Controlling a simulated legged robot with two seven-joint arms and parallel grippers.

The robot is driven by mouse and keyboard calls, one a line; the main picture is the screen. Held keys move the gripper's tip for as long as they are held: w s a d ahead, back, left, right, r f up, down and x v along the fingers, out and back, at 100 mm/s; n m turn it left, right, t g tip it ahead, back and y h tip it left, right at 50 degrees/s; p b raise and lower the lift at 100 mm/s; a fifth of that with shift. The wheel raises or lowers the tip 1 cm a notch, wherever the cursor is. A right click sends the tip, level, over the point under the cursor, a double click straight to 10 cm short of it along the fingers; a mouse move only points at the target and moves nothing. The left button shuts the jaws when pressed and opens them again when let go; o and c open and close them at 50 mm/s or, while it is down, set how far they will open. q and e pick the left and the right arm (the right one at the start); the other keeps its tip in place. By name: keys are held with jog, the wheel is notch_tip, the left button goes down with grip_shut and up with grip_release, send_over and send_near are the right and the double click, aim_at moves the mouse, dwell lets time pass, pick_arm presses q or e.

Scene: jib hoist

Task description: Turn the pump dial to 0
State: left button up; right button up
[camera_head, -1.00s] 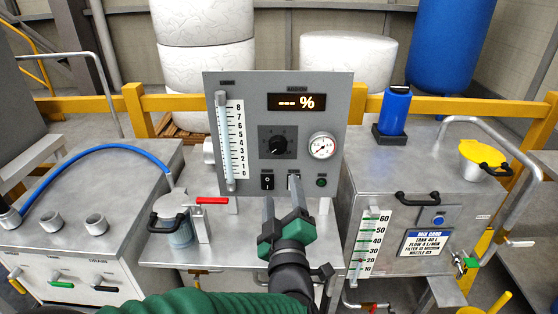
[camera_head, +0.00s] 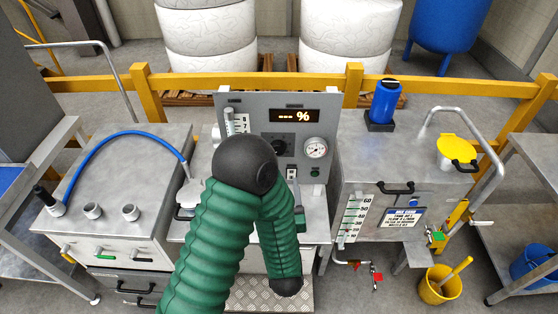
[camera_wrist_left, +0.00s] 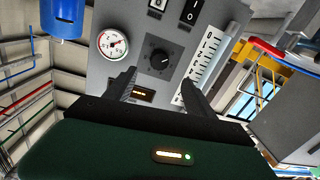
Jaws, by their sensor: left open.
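The grey pump panel (camera_head: 232,97) stands upright on a metal bench, with a display (camera_head: 293,116) reading "--- %". Its black dial (camera_head: 281,146) is partly covered by my left arm in the head view. The dial shows whole in the left wrist view (camera_wrist_left: 159,58), where the panel appears turned over. My left gripper (camera_wrist_left: 158,92) is open and empty, its two fingers apart in front of the panel, with the dial in the gap beyond their tips. They do not appear to touch it. My right gripper is not in view.
A round gauge (camera_head: 316,148) and a sight tube with a number scale (camera_wrist_left: 196,68) flank the dial. Rocker switches (camera_wrist_left: 190,12) sit near it. A tank with a blue hose (camera_head: 120,147) stands left, a tank with a yellow cap (camera_head: 456,150) right.

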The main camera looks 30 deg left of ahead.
pick_arm(q)
jog(key=x, duration=1.2)
jog(key=shift+w+a+b, duration=0.2)
jog(key=shift+a+b, duration=0.05)
jog(key=shift+b, duration=0.2)
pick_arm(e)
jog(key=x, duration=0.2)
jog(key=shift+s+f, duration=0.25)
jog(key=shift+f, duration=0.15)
